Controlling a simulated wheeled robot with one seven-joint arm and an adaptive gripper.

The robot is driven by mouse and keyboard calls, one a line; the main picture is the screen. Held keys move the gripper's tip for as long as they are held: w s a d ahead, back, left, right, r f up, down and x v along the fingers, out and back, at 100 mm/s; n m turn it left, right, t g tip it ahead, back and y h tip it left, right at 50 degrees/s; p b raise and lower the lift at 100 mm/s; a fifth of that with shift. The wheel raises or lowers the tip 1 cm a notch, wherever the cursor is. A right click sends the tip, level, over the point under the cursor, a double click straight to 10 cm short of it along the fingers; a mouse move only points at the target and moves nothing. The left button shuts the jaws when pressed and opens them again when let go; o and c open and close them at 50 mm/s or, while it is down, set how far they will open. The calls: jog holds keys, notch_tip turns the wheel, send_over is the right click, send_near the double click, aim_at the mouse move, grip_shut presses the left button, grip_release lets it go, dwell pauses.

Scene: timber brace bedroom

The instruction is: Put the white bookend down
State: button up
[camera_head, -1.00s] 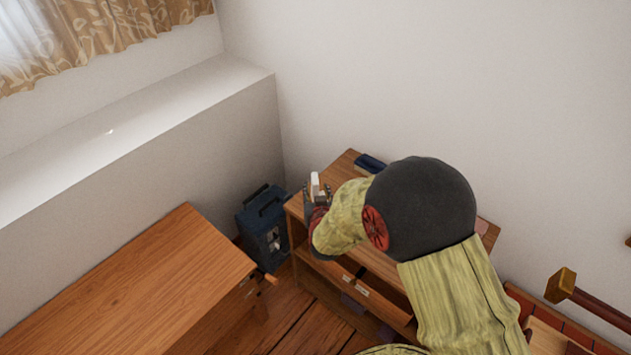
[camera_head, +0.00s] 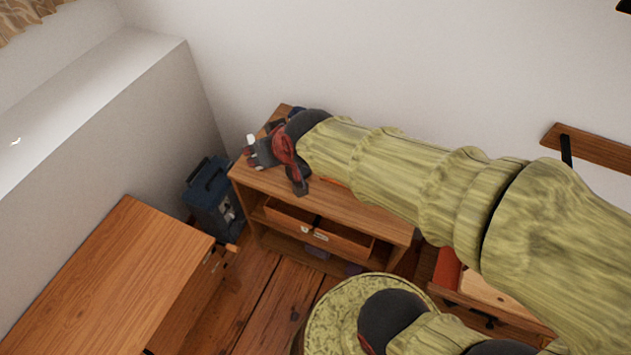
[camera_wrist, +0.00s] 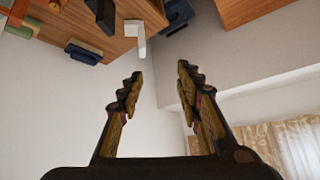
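The white bookend (camera_wrist: 138,38) stands on the wooden cabinet top (camera_wrist: 118,45), close to its edge, in the wrist view. It also shows in the head view as a small white piece (camera_head: 251,140) at the cabinet's left end, partly hidden by my gripper (camera_head: 262,152). In the wrist view my gripper (camera_wrist: 160,76) is open, with its two fingers well apart and nothing between them. The bookend is beyond the fingertips, apart from them.
A blue case (camera_head: 212,198) stands on the floor left of the cabinet. A wooden desk (camera_head: 125,270) is at front left. A blue object (camera_wrist: 82,53) lies on the cabinet top. Walls close in behind and at left. An open drawer (camera_head: 318,232) is below the top.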

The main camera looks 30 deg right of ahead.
jog(key=s+d+r+g, duration=0.1)
jog(key=s+d+r, duration=0.1)
jog(key=s, duration=0.6)
jog(key=s+d+r+g+h, duration=0.1)
jog(key=s+d+r+g, duration=0.1)
jog(key=s, duration=0.6)
jog(key=shift+s+r, duration=0.15)
